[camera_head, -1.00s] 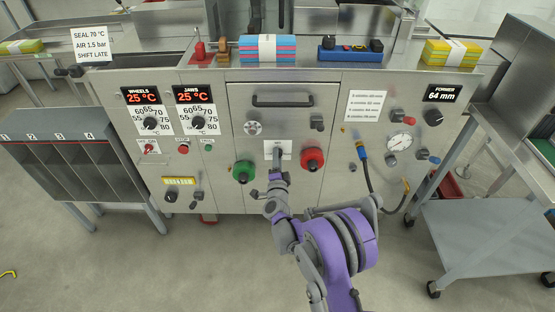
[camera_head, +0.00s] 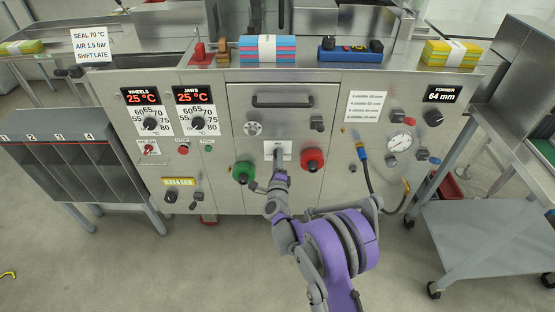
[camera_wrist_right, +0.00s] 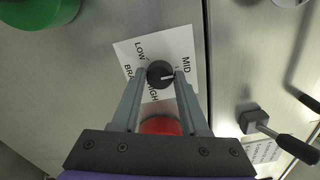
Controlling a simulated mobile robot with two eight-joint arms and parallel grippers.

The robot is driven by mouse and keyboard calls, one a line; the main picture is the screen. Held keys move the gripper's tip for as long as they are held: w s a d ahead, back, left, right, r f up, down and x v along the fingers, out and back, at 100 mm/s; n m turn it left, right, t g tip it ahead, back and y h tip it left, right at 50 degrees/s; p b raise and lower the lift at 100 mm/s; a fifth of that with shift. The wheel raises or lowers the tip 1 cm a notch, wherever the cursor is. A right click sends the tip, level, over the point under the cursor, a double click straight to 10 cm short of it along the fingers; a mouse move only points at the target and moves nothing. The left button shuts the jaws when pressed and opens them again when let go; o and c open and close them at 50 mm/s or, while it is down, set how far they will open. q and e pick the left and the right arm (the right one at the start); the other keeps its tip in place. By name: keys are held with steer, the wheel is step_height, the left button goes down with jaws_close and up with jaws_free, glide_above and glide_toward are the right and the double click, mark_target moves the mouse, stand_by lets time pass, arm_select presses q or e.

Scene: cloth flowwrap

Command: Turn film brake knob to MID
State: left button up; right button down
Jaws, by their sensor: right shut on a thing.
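The film brake knob (camera_wrist_right: 157,69) is a small round black knob with a white pointer line, on a white plate (camera_wrist_right: 122,52) marked LOW, MID and HIGH. The pointer line faces right, toward the MID mark, in the right wrist view. My right gripper (camera_wrist_right: 160,75) is shut on the knob, one finger on each side. In the head view my right gripper (camera_head: 279,158) reaches up to the white plate (camera_head: 287,146) and mostly hides the knob. My left gripper is not in view.
A green knob (camera_head: 242,173) and a red knob (camera_head: 312,160) flank the plate closely. A panel handle (camera_head: 282,101) is above. An air hose (camera_head: 367,177) hangs at the right. The floor in front is clear.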

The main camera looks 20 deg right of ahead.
stand_by(0.4)
steer(key=shift+c, duration=2.1)
jaws_free()
steer(key=shift+s, duration=0.1)
steer(key=p+v, duration=0.1)
steer(key=v, duration=0.9)
steer(key=shift+s, duration=0.3)
steer(key=shift+a+r, duration=0.1)
